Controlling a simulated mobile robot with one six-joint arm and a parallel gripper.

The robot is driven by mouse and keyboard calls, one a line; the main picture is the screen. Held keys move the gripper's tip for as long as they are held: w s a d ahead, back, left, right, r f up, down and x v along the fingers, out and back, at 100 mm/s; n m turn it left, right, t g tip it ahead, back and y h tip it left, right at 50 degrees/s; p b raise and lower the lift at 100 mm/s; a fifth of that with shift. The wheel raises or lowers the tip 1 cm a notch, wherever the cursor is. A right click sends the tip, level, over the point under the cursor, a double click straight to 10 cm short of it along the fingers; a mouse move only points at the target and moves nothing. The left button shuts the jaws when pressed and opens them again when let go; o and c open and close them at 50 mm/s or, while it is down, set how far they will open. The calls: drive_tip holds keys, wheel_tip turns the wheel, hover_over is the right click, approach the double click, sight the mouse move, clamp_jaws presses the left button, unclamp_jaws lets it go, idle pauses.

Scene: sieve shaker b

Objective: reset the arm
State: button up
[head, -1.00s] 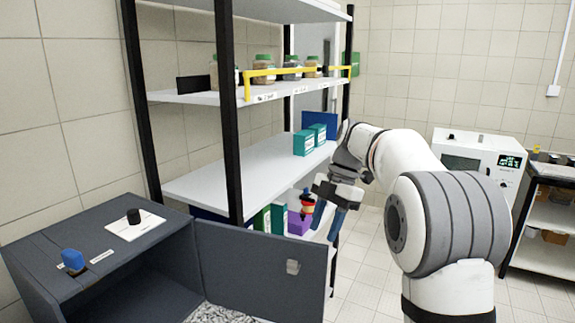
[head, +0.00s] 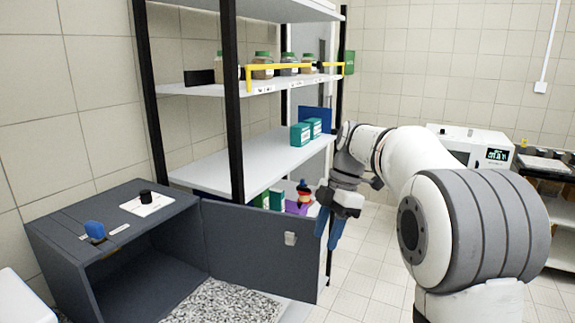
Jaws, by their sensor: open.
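My gripper (head: 333,236) is open and empty, with its blue fingers pointing down. It hangs in the air at the right of the picture's middle, in front of the shelf rack's right end and by the free edge of the cabinet's open door (head: 262,252). My arm reaches in from the right, bent at the elbow.
A dark cabinet (head: 62,232) stands open at lower left, with a blue knob (head: 95,231) and a black knob (head: 146,197) on top. A rack shelf (head: 250,160) bears teal boxes (head: 300,135); jars (head: 262,67) stand above. A white oven (head: 460,135) is at back right. Tiled floor (head: 375,270) is clear.

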drive_tip(key=s+d+f+m+t+h+b, duration=0.1)
drive_tip(key=s+d+f+m+t+b, duration=0.1)
drive_tip(key=s+f+m, duration=0.7)
drive_tip(key=s+d+f+m+t+h+b, duration=0.2)
drive_tip(key=s+d+f+m+b, duration=0.2)
drive_tip(key=s+f+m, duration=0.6)
drive_tip(key=s+m+b, duration=0.2)
drive_tip(key=s+m, duration=0.1)
drive_tip(key=s, duration=0.2)
drive_tip(key=shift+d+t+b, duration=0.15)
drive_tip(key=shift+t+b, duration=0.15)
drive_tip(key=shift+t, duration=0.1)
drive_tip(key=shift+s+f, duration=0.1)
drive_tip(key=shift+s, duration=0.05)
drive_tip(key=shift+c, duration=0.5)
drive_tip(key=shift+d, duration=0.1)
